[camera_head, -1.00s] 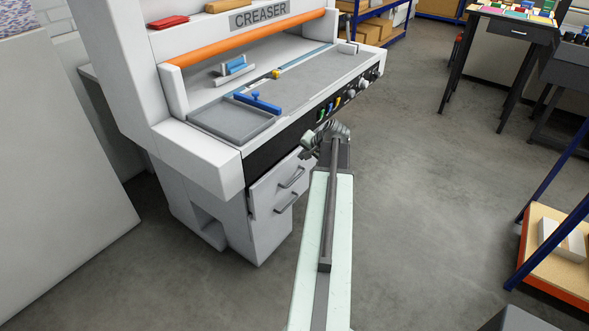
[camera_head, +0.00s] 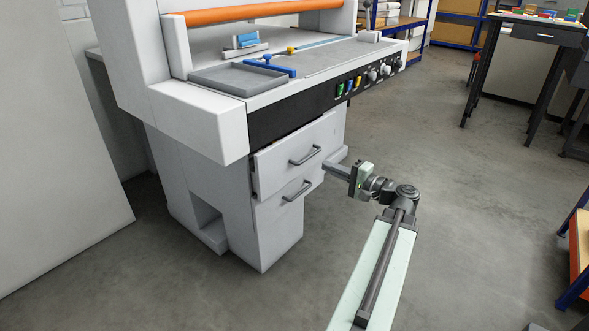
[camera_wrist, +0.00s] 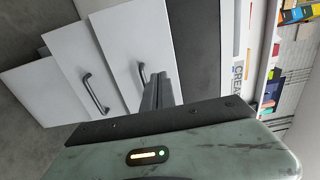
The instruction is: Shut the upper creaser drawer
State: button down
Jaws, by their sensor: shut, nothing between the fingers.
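The upper creaser drawer (camera_head: 283,153) stands a little out from the cabinet, with a dark gap along its left side. Its grey bar handle (camera_head: 305,156) is on the front. The lower drawer (camera_head: 272,215) sits below it with a like handle (camera_head: 297,191). My gripper (camera_head: 328,167) is shut and empty, just right of the upper drawer's handle, pointing at the front. In the wrist view, turned sideways, the shut fingers (camera_wrist: 158,90) overlap the upper drawer front (camera_wrist: 128,35) beside its handle (camera_wrist: 142,73). I cannot tell whether they touch it.
The creaser's body (camera_head: 200,120) juts out above the drawers at left, and its black control panel (camera_head: 290,113) overhangs them. Open grey floor (camera_head: 450,170) lies to the right. A dark table (camera_head: 530,35) and a blue-framed rack (camera_head: 575,240) stand farther right.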

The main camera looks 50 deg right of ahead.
aim_at(288, 149)
jog(key=w, duration=1.4)
jog(key=shift+w+a+r, duration=0.1)
jog(key=shift+a, duration=0.05)
